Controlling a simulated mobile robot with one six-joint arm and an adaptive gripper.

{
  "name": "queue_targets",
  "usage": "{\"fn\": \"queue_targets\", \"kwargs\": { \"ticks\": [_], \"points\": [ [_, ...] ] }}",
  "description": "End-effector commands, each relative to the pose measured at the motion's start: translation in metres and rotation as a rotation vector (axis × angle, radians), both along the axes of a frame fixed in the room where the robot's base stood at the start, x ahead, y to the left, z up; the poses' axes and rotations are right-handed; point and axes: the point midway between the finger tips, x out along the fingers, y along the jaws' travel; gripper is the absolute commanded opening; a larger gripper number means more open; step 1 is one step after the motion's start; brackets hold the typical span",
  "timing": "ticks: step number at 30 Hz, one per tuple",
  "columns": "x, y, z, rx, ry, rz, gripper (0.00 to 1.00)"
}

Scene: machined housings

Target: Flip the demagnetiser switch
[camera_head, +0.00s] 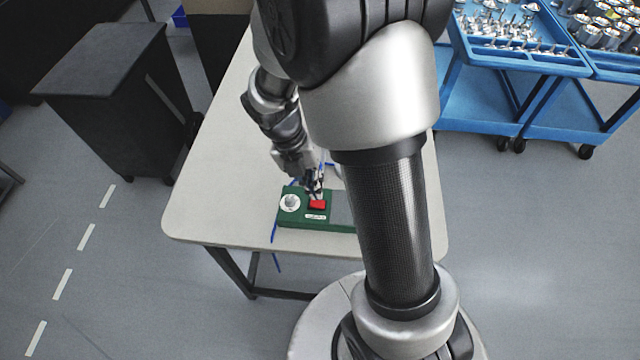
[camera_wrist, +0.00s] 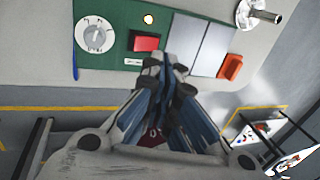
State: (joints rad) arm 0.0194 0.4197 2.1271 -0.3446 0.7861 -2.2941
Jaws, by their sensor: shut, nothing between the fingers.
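The demagnetiser is a green box (camera_head: 287,216) on the table, partly hidden by my arm in the head view. It carries a red rocker switch (camera_head: 318,204) and a white round dial (camera_head: 290,203). In the wrist view the red switch (camera_wrist: 147,43) sits between the dial (camera_wrist: 96,34) and a grey plate (camera_wrist: 190,42), with a small lit yellow lamp (camera_wrist: 148,19) near it. My gripper (camera_head: 315,188) is shut and empty, right by the switch. In the wrist view its fingertips (camera_wrist: 166,62) appear just beside the switch; I cannot tell whether they touch it.
The pale table (camera_head: 215,190) is clear left of the box. An orange object (camera_wrist: 230,66) lies beside the grey plate, and a metal part (camera_wrist: 258,14) stands further right. A blue cable (camera_head: 274,234) runs by the box. Blue carts (camera_head: 480,100) with metal parts stand right.

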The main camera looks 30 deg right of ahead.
Motion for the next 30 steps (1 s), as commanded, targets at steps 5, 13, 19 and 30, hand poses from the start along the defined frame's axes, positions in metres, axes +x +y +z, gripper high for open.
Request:
{"fn": "queue_targets", "kwargs": {
  "ticks": [5,13,19,30],
  "points": [
    [0.002,0.001,0.043,0.001,-0.004,0.0,0.0],
    [0.002,0.002,0.074,0.001,-0.001,-0.001,0.0],
    [0.001,0.002,0.077,0.001,0.0,0.0,0.0],
    [0.001,0.002,0.076,0.001,0.001,0.0,0.0]
  ]
}}
